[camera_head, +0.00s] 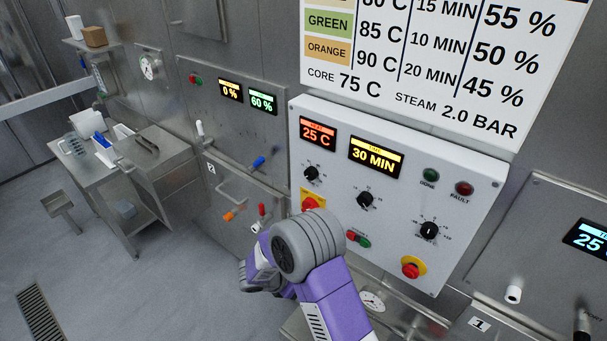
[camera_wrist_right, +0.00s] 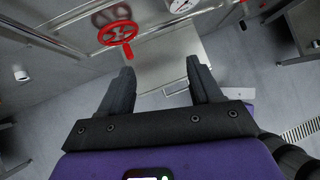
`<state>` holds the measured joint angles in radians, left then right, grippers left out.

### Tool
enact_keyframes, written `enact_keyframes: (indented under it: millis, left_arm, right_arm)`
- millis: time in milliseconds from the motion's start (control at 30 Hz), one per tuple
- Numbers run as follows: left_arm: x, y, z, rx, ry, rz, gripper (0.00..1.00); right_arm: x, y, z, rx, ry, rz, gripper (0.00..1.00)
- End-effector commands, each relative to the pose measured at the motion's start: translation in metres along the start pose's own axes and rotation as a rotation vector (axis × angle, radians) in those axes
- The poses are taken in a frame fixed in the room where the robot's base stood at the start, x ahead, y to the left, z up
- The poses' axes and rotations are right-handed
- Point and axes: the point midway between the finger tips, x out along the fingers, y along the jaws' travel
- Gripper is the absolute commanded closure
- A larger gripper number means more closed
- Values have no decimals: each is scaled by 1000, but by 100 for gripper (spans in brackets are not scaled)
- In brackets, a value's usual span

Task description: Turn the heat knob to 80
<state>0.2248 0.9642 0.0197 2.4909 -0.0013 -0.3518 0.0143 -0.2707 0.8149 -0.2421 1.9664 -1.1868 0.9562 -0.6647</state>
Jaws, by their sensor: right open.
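The white control panel (camera_head: 395,190) carries a red display (camera_head: 318,133) reading 25 C. The black knob (camera_head: 311,173) below that display appears to be the heat knob, with small scale marks around it. A second black knob (camera_head: 365,199) sits below the yellow 30 MIN display, and a third (camera_head: 429,230) is lower right. My right arm crosses in front of the panel's lower left, below the heat knob and apart from it. The right gripper is mostly hidden in the head view. In the right wrist view the right gripper (camera_wrist_right: 165,78) is open and empty.
A red-yellow switch (camera_head: 312,203), red and green buttons (camera_head: 358,239) and a red emergency button (camera_head: 413,267) are on the panel. A red valve wheel (camera_wrist_right: 118,32) and a gauge (camera_wrist_right: 182,5) lie beyond the fingers. A steel table (camera_head: 150,160) stands left.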

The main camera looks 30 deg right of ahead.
Motion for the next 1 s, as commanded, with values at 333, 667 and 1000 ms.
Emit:
enact_keyframes:
  millis: [333,667,1000]
  left_arm:
    - [-10,4,0,0,0,0,100]
    - [-11,4,0,0,0,0,100]
    - [-12,5,0,0,0,0,100]
  right_arm:
    - [-171,77,189,-170,-830,138,36]
    - [-175,82,229,-160,-917,126,36]
    - [-150,91,260,-161,-915,131,36]
